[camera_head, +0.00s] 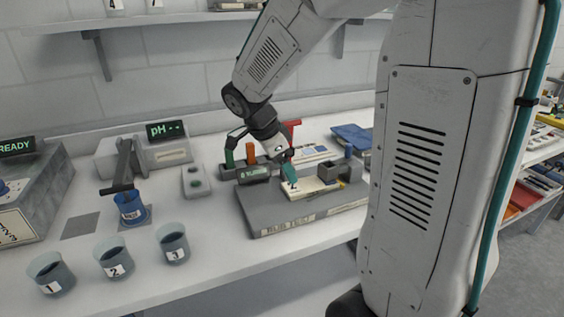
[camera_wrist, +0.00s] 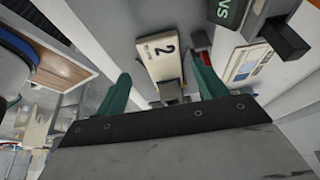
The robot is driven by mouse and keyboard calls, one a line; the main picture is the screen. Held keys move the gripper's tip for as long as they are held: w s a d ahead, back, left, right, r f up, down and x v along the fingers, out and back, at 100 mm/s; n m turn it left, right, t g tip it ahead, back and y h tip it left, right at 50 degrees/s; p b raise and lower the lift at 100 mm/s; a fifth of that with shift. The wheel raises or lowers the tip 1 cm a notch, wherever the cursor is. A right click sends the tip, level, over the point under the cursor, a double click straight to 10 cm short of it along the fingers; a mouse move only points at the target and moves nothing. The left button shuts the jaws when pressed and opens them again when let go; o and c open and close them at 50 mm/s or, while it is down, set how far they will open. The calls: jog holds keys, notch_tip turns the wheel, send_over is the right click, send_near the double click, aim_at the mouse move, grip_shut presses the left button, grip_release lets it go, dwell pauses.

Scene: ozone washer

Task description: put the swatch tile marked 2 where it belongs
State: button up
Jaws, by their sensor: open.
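The swatch tile marked 2 (camera_wrist: 158,58) is a cream tile with a black 2 and small print, seen in the wrist view ahead of my open fingers. My gripper (camera_wrist: 165,85) has two teal fingers spread apart, and the tile's near end lies in line with the gap between them. A small grey metal block (camera_wrist: 170,91) shows at that end. In the head view my gripper (camera_head: 289,176) points down over a grey bench unit (camera_head: 275,214) that bears a cream panel or tile, partly hidden by the fingers. I cannot tell whether the fingers touch anything.
Beakers 1 (camera_head: 51,275), 2 (camera_head: 114,258) and 3 (camera_head: 173,243) stand at the bench's front left. A blue labelled cup (camera_head: 130,208) stands near the pH meter (camera_head: 168,152).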

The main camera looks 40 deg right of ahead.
aim_at(294, 188)
jog(key=x, duration=0.6)
jog(key=shift+s+d+f, duration=0.1)
jog(key=shift+d+f, duration=0.1)
jog(key=shift+f, duration=0.15)
jog(key=c, duration=0.8)
